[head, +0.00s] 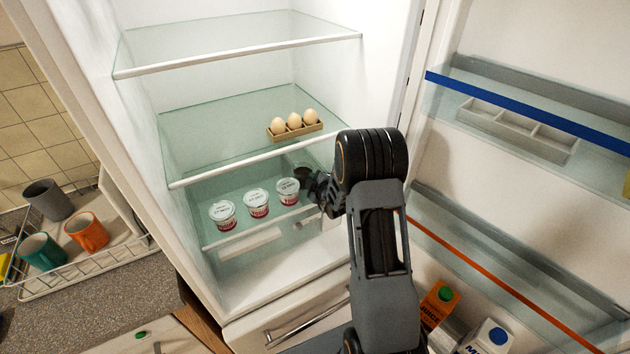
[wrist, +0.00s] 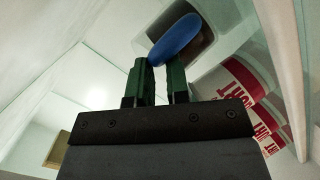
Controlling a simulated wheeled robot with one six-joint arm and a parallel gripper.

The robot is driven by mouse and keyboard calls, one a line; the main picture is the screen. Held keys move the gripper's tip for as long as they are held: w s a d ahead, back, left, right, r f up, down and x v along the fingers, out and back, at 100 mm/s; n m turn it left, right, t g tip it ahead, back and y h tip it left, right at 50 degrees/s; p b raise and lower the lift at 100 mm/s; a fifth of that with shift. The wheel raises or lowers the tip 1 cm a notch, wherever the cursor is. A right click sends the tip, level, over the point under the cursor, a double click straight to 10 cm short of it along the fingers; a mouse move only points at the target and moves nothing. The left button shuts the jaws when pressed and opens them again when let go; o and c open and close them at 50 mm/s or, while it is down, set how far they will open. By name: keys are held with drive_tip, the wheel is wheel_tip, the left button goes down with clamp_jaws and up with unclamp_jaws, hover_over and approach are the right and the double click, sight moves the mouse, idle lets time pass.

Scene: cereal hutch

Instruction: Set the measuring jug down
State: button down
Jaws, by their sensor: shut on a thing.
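My gripper (head: 316,184) reaches into the fridge, over the lower glass shelf and just right of the yogurt pots. In the wrist view its two green-padded fingers (wrist: 164,82) are shut on the blue handle of the measuring jug (wrist: 176,38). The jug's greyish, see-through body shows behind the handle.
Several yogurt pots (head: 257,203) stand in a row left of my gripper; they show close on the right in the wrist view (wrist: 246,92). An egg tray (head: 296,132) sits on the shelf above. The open fridge door (head: 510,185) is on the right.

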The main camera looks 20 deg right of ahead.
drive_tip(key=shift+d, duration=0.1)
drive_tip(key=shift+f, duration=0.15)
drive_tip(key=c, duration=1.1)
unclamp_jaws()
